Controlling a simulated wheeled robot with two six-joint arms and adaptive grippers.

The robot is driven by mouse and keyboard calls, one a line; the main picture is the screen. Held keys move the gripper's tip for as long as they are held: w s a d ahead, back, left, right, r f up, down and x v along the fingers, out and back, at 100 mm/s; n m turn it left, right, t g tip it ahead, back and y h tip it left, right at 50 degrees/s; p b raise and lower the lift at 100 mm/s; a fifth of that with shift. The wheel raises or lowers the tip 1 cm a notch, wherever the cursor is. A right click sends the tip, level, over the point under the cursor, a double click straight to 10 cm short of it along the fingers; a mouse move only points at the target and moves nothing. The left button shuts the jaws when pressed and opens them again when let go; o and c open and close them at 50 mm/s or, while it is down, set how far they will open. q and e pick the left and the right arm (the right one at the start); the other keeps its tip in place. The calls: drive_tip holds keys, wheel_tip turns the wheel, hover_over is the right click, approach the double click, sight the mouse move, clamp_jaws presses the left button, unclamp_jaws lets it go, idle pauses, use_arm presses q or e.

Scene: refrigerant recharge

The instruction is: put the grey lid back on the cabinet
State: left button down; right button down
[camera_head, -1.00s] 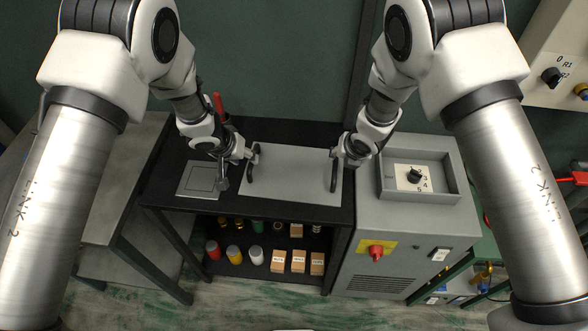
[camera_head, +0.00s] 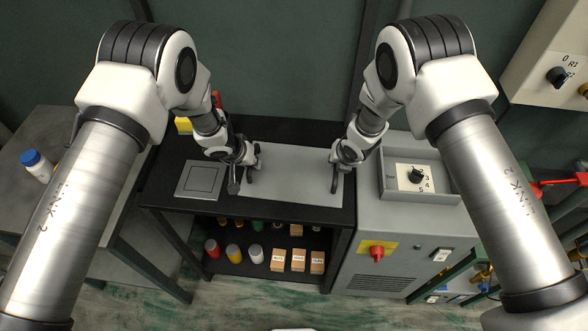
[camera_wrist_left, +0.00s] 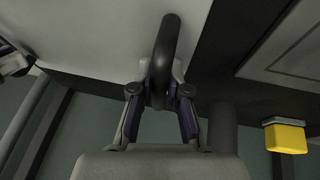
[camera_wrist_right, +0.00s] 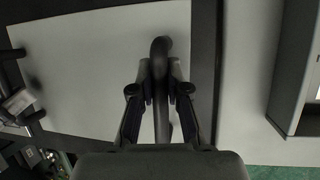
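The grey lid (camera_head: 292,178) is a flat rectangular panel with two dark bar handles, over the black bench left of the grey cabinet (camera_head: 425,225). The cabinet has a recess on top with a numbered dial (camera_head: 416,176) inside. My left gripper (camera_head: 252,168) is at the lid's left handle, and in the left wrist view the handle (camera_wrist_left: 168,45) runs between its fingers. My right gripper (camera_head: 337,172) is at the right handle (camera_wrist_right: 160,60), with its fingers close against both sides. Both look shut on the handles. I cannot tell whether the lid touches the bench.
A grey square plate (camera_head: 200,180) lies left of the lid. Several bottles and boxes (camera_head: 298,260) stand on the shelf below. A control box (camera_head: 552,60) is at the upper right.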

use_arm(q)
drive_tip(key=shift+w+r, duration=0.1)
use_arm(e)
drive_tip(key=shift+w+r, duration=0.1)
